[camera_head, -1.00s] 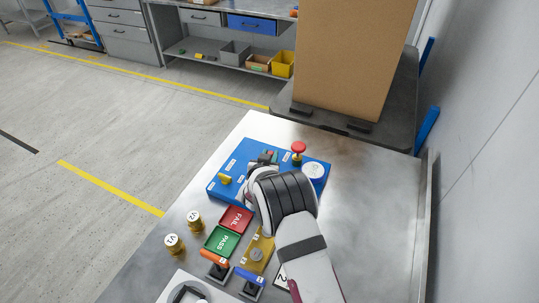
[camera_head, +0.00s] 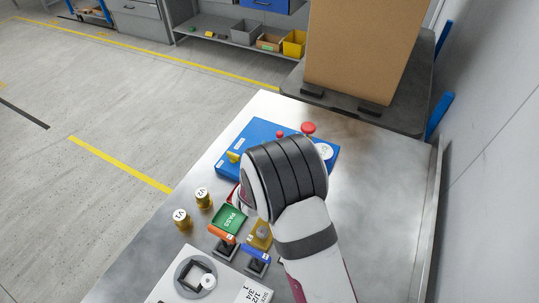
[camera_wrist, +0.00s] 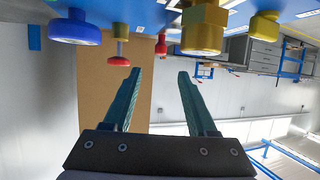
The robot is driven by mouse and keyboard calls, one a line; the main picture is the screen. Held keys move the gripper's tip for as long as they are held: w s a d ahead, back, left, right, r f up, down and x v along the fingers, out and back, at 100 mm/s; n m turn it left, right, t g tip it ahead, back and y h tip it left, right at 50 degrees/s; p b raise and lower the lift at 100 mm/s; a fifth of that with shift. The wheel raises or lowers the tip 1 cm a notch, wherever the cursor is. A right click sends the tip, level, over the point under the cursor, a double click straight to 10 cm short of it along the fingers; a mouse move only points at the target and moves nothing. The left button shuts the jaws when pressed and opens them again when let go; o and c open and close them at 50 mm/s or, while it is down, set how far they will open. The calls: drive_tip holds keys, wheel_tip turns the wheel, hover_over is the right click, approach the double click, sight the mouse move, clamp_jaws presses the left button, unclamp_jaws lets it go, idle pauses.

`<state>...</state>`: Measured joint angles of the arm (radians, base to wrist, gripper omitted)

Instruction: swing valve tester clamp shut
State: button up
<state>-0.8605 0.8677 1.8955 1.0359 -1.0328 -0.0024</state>
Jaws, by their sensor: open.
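In the head view, an orange-handled clamp (camera_head: 222,235) and a blue-handled clamp (camera_head: 256,252) stand side by side at the near end of the bench. A brass-yellow block (camera_head: 261,234) sits behind them, partly hidden by my arm. Which clamp belongs to the valve tester is not clear. My gripper (camera_wrist: 160,72) is open and empty in the wrist view; my wrist hides its fingers in the head view.
A blue control box (camera_head: 228,172) has a red mushroom button (camera_head: 308,128) and a yellow knob (camera_head: 233,157). A green PASS tray (camera_head: 229,219) and brass pieces V1 (camera_head: 182,219) and V2 (camera_head: 203,197) stand left. A cardboard box (camera_head: 365,50) stands behind. The bench's right side is clear.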

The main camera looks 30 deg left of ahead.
drive_tip(key=v, duration=0.6)
drive_tip(key=shift+d, duration=0.1)
drive_tip(key=s+d+r+m+g, duration=0.2)
drive_tip(key=d+r+g, duration=0.1)
drive_tip(key=d, duration=0.3)
drive_tip(key=s+d+r+m+g, duration=0.1)
drive_tip(key=d+r+m+g, duration=0.2)
drive_tip(key=d, duration=0.4)
drive_tip(key=s+d+r+m+g, duration=0.1)
drive_tip(key=s+d+r+g, duration=0.1)
drive_tip(key=s+d, duration=0.6)
drive_tip(key=s+d+r+m+g+h, duration=0.1)
drive_tip(key=s+d+g, duration=0.4)
drive_tip(key=s, duration=1)
drive_tip(key=d+r+m, duration=0.1)
drive_tip(key=d, duration=0.2)
drive_tip(key=shift+s, duration=0.35)
